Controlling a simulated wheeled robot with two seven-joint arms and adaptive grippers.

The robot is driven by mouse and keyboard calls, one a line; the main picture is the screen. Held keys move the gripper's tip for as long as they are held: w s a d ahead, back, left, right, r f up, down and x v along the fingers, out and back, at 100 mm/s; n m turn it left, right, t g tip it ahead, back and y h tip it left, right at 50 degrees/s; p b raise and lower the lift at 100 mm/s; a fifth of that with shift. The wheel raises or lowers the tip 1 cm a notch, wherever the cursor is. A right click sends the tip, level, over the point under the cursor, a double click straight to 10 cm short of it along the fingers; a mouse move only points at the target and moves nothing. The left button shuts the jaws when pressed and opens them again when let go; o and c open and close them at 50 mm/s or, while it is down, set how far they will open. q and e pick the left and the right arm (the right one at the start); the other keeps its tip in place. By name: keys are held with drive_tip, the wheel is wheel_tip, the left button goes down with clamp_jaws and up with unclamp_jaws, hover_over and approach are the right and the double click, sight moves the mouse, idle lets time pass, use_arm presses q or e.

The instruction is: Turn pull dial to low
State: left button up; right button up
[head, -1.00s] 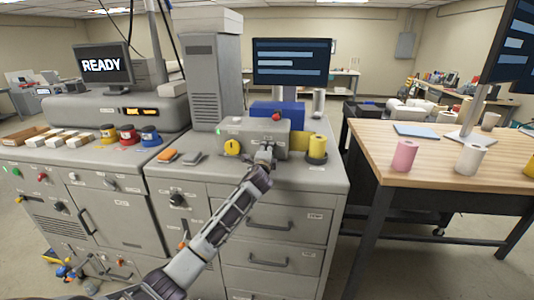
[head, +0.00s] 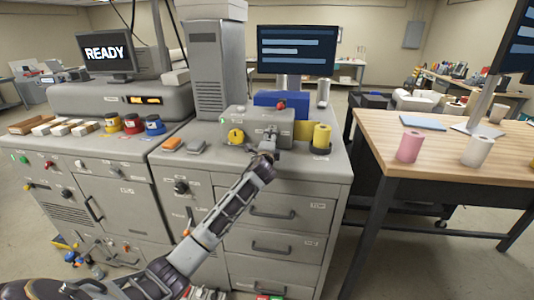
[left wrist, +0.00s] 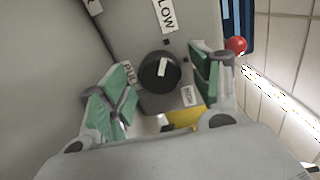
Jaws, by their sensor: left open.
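The pull dial is a round black knob (left wrist: 158,72) with a short white mark, on a grey panel in the left wrist view. A LOW label (left wrist: 165,16) sits above it in that view, and a label reading PULL (left wrist: 129,73) is at its left, partly covered. My left gripper (left wrist: 163,82) is open, with green-padded fingers on either side of the knob; I see no clear contact. In the head view my left gripper (head: 270,141) is at the front of the grey control box (head: 245,120) and hides the knob. My right gripper is out of view.
A yellow knob (head: 236,136) is left of the gripper, and a yellow roll (head: 321,137) is to its right. A wooden table (head: 450,135) stands at right.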

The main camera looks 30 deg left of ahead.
use_arm(q)
drive_tip(key=v, duration=1.1)
idle(0.3)
idle(0.6)
